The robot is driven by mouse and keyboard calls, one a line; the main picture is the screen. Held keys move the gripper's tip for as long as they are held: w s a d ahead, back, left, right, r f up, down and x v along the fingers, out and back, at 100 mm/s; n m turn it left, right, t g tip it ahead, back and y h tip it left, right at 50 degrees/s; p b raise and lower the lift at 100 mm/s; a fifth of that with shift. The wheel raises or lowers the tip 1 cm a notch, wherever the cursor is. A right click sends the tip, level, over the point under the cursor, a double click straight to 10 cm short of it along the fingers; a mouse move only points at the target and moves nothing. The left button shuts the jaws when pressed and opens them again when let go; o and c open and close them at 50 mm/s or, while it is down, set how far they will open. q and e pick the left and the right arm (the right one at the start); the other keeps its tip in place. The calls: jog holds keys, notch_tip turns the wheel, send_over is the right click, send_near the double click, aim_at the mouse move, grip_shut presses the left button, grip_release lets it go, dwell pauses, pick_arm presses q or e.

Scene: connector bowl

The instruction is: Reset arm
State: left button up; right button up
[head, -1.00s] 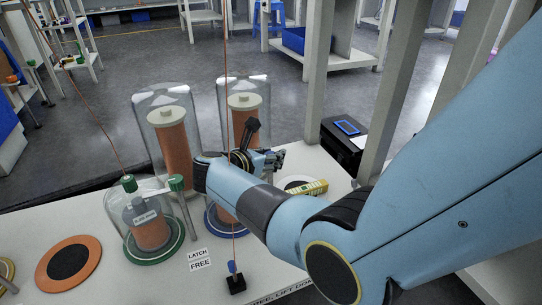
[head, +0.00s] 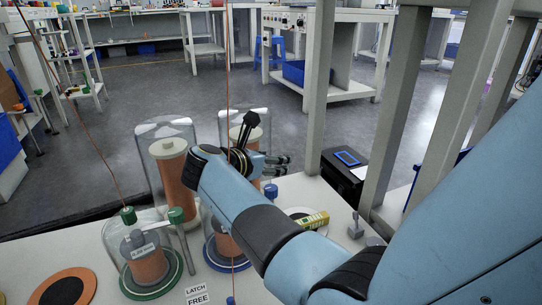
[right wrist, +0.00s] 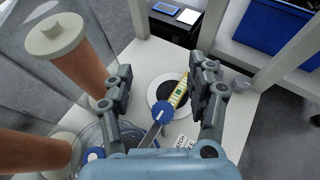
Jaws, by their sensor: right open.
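My right arm comes in from the right in the head view. Its gripper (head: 277,164) is above the table, in front of the right tall glass cover, and holds nothing. In the right wrist view the two fingers of this gripper (right wrist: 165,90) stand wide apart. Between them, lower down, show a blue knob (right wrist: 163,112) on a post and a white disc with a black centre (right wrist: 160,88). A yellow block (right wrist: 179,92) lies on the disc's edge. My left gripper is not in view.
Two tall glass covers over copper-coloured coils (head: 173,180) stand at the back. A green-based glass jar (head: 147,290) with a small coil is at front left, beside an orange disc (head: 78,293). A blue-based jar (head: 210,255) sits partly behind my arm. A black box (head: 343,172) stands beyond the table.

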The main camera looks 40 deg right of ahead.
jog(key=shift+r, duration=0.65)
